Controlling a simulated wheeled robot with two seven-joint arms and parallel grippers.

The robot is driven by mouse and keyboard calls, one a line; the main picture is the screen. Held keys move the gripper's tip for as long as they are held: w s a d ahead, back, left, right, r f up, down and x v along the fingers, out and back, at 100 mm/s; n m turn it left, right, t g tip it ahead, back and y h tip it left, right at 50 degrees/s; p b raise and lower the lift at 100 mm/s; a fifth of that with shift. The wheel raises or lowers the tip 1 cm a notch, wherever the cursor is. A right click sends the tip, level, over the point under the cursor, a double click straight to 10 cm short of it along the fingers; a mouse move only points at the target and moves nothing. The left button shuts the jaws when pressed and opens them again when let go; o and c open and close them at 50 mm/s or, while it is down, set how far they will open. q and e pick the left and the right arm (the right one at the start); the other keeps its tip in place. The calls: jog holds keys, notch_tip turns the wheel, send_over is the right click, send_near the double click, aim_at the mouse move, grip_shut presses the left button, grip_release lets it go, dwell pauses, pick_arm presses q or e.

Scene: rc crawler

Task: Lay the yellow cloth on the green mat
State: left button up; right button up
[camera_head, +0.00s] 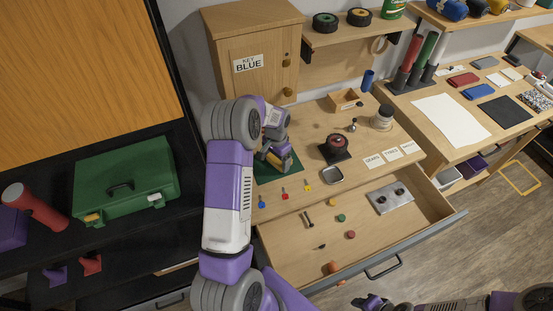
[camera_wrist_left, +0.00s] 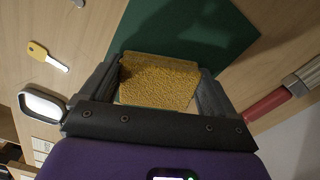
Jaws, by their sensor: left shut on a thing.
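The yellow cloth (camera_wrist_left: 158,82) is between the fingers of my left gripper (camera_wrist_left: 158,72), which is shut on it. In the head view the cloth (camera_head: 283,165) shows as a small yellow patch under my left gripper (camera_head: 277,157). The green mat (camera_wrist_left: 185,32) lies flat on the wooden worktop, beneath and beyond the cloth in the left wrist view. In the head view much of the mat (camera_head: 291,177) is hidden by my left arm. I cannot tell whether the cloth touches the mat. My right gripper (camera_head: 372,302) is at the bottom edge, its fingers unclear.
Blue, red and yellow keys (camera_head: 284,195) lie in front of the mat. The drawer (camera_head: 372,236) below is open. A wooden cabinet (camera_head: 252,55) stands behind.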

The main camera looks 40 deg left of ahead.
aim_at(276, 160)
pick_arm(q)
jog(key=o, duration=0.8)
jog(key=shift+f, duration=0.1)
jog(key=shift+c, duration=0.2)
jog(key=shift+r, duration=0.5)
notch_tip(276, 160, up, 11)
jog(key=p, duration=0.1)
jog(key=shift+r, duration=0.2)
